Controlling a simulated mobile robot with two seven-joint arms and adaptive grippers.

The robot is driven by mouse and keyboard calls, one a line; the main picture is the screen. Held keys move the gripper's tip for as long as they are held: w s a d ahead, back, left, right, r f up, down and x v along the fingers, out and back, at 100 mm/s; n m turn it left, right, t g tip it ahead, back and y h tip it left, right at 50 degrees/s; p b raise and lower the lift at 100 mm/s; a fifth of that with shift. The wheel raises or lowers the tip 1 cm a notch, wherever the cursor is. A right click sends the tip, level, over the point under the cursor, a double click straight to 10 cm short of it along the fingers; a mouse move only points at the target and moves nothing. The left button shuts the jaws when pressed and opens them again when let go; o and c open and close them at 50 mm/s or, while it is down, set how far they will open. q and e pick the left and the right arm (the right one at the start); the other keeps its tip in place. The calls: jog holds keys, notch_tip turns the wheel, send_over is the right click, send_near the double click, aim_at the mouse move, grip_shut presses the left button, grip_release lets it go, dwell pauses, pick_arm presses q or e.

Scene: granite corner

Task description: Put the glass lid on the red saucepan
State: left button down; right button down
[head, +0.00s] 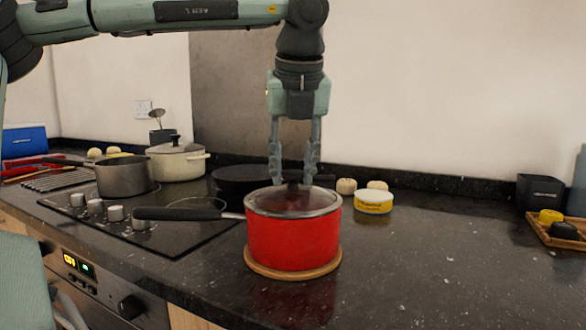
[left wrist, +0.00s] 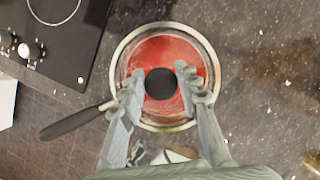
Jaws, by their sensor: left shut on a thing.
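The red saucepan (head: 293,240) stands upright on a round wooden trivet (head: 293,272) on the dark counter, its black handle (head: 178,213) pointing left over the hob. The glass lid (head: 292,201) lies level at the pan's rim; in the left wrist view the lid (left wrist: 162,50) looks about centred over the pan. I cannot tell whether it is fully seated. My left gripper (head: 293,180) points straight down from above, shut on the lid's dark knob (left wrist: 161,83). The fingertips hide part of the knob in the head view. My right gripper is not in view.
The hob (head: 160,235) with a grey pan (head: 125,177) is at left, a cream pot (head: 177,162) behind it. A dark pan (head: 240,178) and a yellow-white tub (head: 373,202) stand behind the saucepan. The counter to the right is clear up to a wooden tray (head: 552,235).

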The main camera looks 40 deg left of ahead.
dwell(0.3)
pick_arm(q)
jog(key=c, duration=0.5)
grip_release()
jog(key=shift+c, duration=0.2)
jog(key=shift+r+p, duration=1.7)
jog(key=shift+r, duration=0.8)
jog(key=shift+r+p, duration=0.45)
jog(key=shift+r, duration=0.55)
